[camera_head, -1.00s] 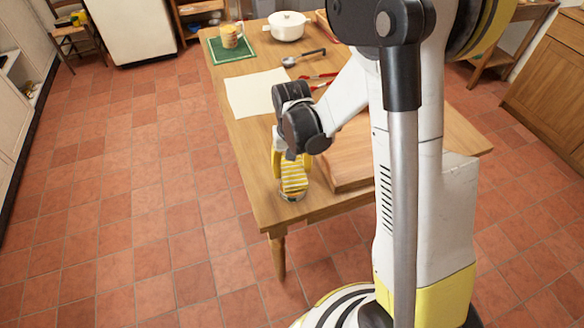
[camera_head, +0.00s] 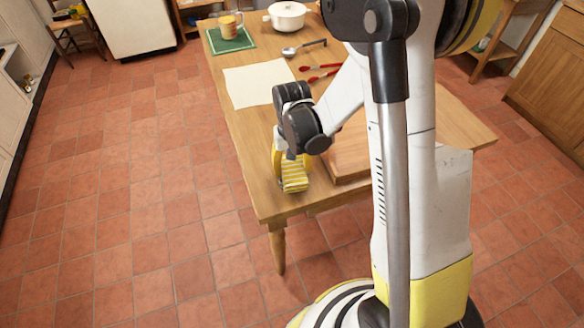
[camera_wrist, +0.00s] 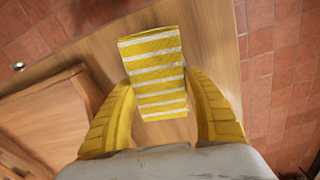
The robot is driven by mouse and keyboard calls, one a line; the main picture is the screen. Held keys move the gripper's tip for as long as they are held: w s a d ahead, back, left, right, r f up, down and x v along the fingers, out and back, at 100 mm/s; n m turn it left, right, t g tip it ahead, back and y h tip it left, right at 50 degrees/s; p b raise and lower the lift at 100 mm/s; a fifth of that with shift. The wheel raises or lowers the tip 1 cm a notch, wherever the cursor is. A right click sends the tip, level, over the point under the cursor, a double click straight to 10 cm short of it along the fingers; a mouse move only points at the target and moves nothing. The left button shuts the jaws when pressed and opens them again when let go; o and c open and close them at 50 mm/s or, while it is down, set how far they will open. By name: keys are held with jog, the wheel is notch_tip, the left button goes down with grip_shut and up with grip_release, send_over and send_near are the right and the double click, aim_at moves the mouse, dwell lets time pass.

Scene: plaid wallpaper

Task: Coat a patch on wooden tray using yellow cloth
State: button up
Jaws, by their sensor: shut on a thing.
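The yellow cloth with white stripes (camera_head: 295,179) hangs from my gripper (camera_head: 284,158) over the near left corner of the table. In the wrist view the cloth (camera_wrist: 157,66) lies between the two yellow fingers of my gripper (camera_wrist: 158,82), which are shut on it. I cannot tell whether the cloth's lower end touches the tabletop. The wooden tray (camera_head: 350,148) lies on the table just right of the cloth, partly hidden by my arm. It also shows at the left of the wrist view (camera_wrist: 45,110), apart from the cloth.
The wooden table (camera_head: 262,190) holds a pale sheet (camera_head: 255,84), red-handled utensils (camera_head: 322,68), a ladle (camera_head: 300,48), a white pot (camera_head: 287,20) and a mug (camera_head: 229,25) on a green mat (camera_head: 213,42). Open tiled floor (camera_head: 130,200) lies left of the table.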

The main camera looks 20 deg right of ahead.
aim_at(292, 167)
jog(key=shift+f+b, duration=0.55)
jog(key=shift+b, duration=0.05)
dwell(1.6)
jog(key=shift+r+p, duration=2.4)
jog(key=shift+r, duration=1.1)
